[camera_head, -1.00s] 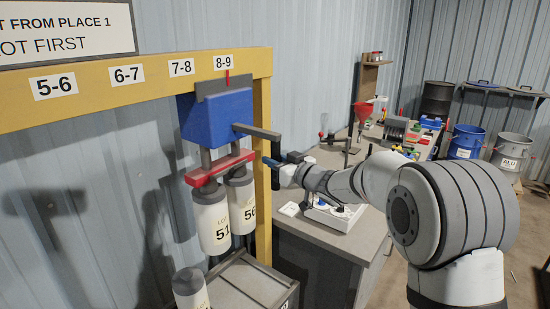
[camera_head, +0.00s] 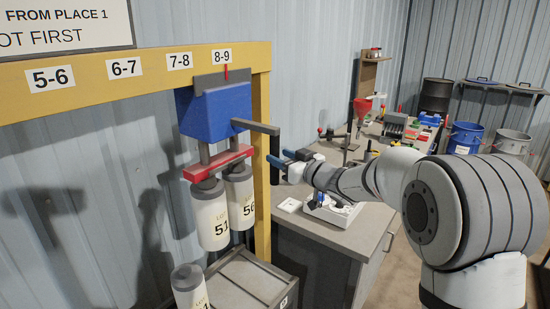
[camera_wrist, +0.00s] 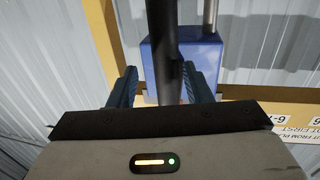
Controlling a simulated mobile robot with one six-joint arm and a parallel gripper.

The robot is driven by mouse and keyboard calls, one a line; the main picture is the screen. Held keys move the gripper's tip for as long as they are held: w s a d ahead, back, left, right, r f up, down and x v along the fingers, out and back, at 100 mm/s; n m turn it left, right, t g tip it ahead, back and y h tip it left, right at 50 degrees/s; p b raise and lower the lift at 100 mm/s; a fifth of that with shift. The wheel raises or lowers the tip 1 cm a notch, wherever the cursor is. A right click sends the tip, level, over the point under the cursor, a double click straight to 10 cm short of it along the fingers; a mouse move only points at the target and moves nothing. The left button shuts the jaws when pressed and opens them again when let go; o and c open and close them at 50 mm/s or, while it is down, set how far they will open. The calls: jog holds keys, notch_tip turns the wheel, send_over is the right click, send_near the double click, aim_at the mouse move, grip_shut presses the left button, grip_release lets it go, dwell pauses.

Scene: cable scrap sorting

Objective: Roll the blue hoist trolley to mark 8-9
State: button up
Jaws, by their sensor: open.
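The blue hoist trolley (camera_head: 215,112) hangs on the yellow beam (camera_head: 150,66), close to the upright at its right end. Its red pointer (camera_head: 226,73) lines up with the 8-9 mark (camera_head: 221,56). A grey handle bar (camera_head: 257,127) sticks out from the trolley. My gripper (camera_head: 281,158) is open and empty, below and to the right of the bar's end in the head view. In the wrist view the dark bar runs between the open fingers (camera_wrist: 163,82), with the blue trolley (camera_wrist: 200,62) beyond; contact cannot be told.
Two white cylinders, lots 51 (camera_head: 212,220) and 56 (camera_head: 240,196), hang under the trolley's red crossbar (camera_head: 217,164). Below are a grey box (camera_head: 247,280) and another cylinder (camera_head: 190,286). A cluttered workbench (camera_head: 335,235) stands right of the upright.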

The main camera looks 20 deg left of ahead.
jog(key=b+v, duration=0.1)
jog(key=v, duration=0.4)
jog(key=s+d+f+m+t+h, duration=0.1)
jog(key=s+d+m+h, duration=0.3)
jog(key=d+h, duration=0.55)
jog(key=s+d+f+m+t+h, duration=0.2)
jog(key=s+d+m+h, duration=0.25)
jog(key=d, duration=0.95)
jog(key=s+d+f+m+g, duration=0.1)
jog(key=s+f+g, duration=0.2)
jog(key=s, duration=0.5)
jog(key=s+d+f+m+g, duration=0.1)
jog(key=s+d+f+g, duration=0.1)
jog(key=s, duration=0.7)
jog(key=s+d+f+m+g+h, duration=0.1)
jog(key=s+f+g, duration=0.3)
jog(key=s, duration=0.4)
jog(key=shift+s+d+f+b, duration=0.4)
jog(key=shift+d+f, duration=0.15)
jog(key=shift+f, duration=0.3)
